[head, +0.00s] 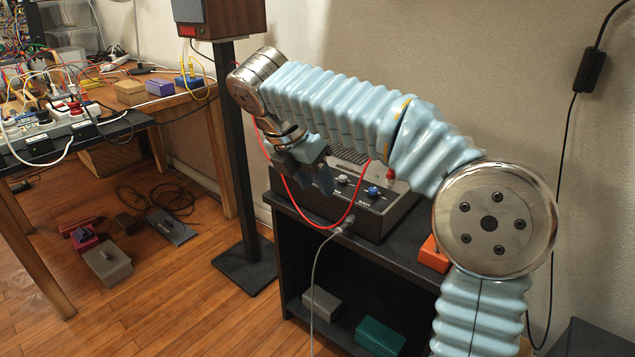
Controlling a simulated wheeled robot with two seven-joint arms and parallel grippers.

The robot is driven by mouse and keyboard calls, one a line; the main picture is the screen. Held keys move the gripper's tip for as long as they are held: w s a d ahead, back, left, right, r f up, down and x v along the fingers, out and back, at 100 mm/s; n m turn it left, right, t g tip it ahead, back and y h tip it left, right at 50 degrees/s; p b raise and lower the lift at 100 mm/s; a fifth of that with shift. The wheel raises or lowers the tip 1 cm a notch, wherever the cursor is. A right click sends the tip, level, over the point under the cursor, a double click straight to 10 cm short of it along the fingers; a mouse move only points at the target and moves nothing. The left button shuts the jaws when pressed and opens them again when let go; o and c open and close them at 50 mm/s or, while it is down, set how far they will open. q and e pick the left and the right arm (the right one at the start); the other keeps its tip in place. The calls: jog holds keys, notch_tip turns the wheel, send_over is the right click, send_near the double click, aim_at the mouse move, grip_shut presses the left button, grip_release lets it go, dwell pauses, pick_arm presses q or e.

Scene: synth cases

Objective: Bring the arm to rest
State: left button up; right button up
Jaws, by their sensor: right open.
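My right arm, in a light blue ribbed sleeve, comes up from the lower right and bends left at a steel elbow joint. My right gripper (318,178) hangs at the arm's far end, pointing down and to the right. Its dark fingers are apart, with nothing seen between them. My left gripper is not in view.
The box stands on a black shelf unit (290,208); a red cable (352,215) loops beside the gripper. A black stand (243,150) holds a wooden box. A bench with wires (190,100) is at left. Open wooden floor (170,310) lies lower left.

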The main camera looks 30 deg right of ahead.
dwell(0.3)
jog(key=a+f+m+y, duration=0.2)
jog(key=a+f+m, duration=0.15)
jog(key=f, duration=0.75)
jog(key=w+a+f+m+g+y+p, duration=0.15)
jog(key=a+f, duration=0.25)
jog(key=f, duration=0.7)
jog(key=a+f+m+y+b, duration=0.1)
jog(key=a+f+m+y, duration=0.25)
jog(key=f, duration=0.85)
jog(key=s+a+f+m+y, duration=0.1)
jog(key=s+f+m, duration=0.7)
jog(key=s+a+f+m+t+y+p, duration=0.1)
jog(key=s+a+f+m, duration=0.1)
jog(key=s+f+m, duration=0.6)
jog(key=shift+s+a+f, duration=0.25)
jog(key=shift+s+f, duration=0.35)
jog(key=shift+f, duration=0.05)
jog(key=shift+t, duration=0.25)
